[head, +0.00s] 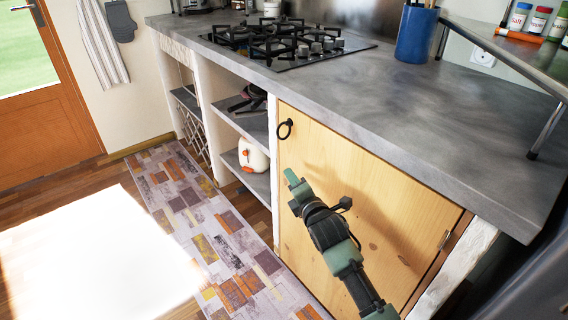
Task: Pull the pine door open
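The pine door (345,165) is a pale wooden cabinet front under the grey counter, at the centre right of the head view. It looks closed in its frame. A black ring handle (285,129) hangs near its upper left corner. My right gripper (294,187), green and dark grey, is in front of the door, below the ring and apart from it in the picture. Its fingers overlap from this angle, so I cannot tell whether they are open or shut. My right arm hides part of the door's lower middle. My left gripper is not in view.
The grey counter (420,120) overhangs the door, with a gas hob (285,45) and a blue pot (416,35) on it. Open shelves left of the door hold a white jug (253,156). A patchwork rug (215,230) covers the clear floor in front.

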